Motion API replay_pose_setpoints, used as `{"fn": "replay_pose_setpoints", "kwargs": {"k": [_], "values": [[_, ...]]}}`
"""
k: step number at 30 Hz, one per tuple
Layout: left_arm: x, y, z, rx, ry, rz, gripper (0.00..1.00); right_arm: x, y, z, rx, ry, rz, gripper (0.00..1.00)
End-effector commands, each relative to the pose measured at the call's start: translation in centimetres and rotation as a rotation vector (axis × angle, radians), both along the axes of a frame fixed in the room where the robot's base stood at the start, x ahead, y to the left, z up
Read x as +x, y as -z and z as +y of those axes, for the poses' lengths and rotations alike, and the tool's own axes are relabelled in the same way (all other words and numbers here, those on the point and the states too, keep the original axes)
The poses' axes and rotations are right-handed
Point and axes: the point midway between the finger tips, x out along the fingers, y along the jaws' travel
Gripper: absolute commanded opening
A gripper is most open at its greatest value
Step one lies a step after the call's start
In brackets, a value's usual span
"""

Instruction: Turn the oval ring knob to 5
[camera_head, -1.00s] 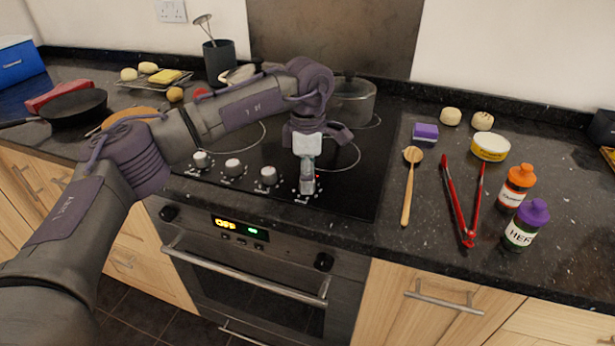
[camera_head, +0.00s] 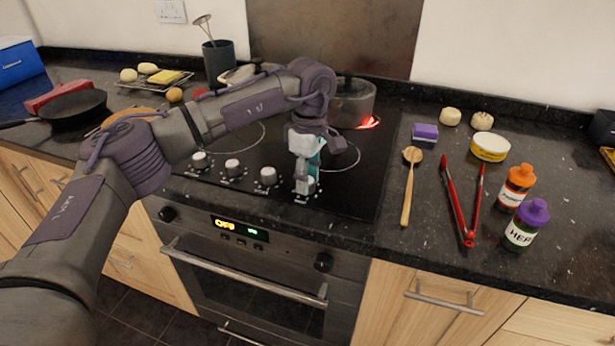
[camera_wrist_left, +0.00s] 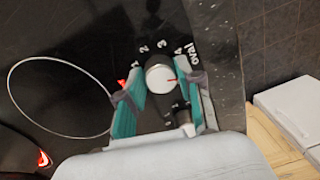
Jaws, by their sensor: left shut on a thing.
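The oval ring knob (camera_wrist_left: 160,78) is a round knob with a pale face and a red pointer line. In the left wrist view it sits between the two teal fingers of my left gripper (camera_wrist_left: 158,92), which is shut on it. The pointer faces roughly right, toward the side of the "oval" label (camera_wrist_left: 197,68). Small white digits stand around the knob; I cannot read all of them. In the head view my left gripper (camera_head: 307,182) reaches down over the knob (camera_head: 311,184), hiding most of it. My right gripper is not in view.
Three more hob knobs (camera_head: 233,168) stand in a row to the left. A pot (camera_head: 352,100) is at the back of the hob, with a red glow (camera_head: 369,123) beside it. Red tongs (camera_head: 455,205) and a wooden spoon (camera_head: 408,190) lie on the worktop to the right.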

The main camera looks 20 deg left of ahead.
Motion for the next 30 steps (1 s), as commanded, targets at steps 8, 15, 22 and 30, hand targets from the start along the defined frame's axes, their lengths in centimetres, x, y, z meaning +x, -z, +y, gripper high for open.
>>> {"fn": "replay_pose_setpoints", "kwargs": {"k": [8,15,22,30], "values": [[0.1,-0.2,0.0,-0.002,-0.002,-0.005,0.41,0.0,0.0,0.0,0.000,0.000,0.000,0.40],[0.1,-0.1,0.0,-0.001,-0.002,-0.003,0.61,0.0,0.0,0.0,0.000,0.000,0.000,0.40],[0.1,-0.3,0.0,-0.001,-0.002,-0.002,0.61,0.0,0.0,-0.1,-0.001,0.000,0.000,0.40],[0.3,-4.6,-0.1,-0.002,-0.003,-0.006,0.61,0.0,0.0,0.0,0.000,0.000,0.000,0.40]]}}
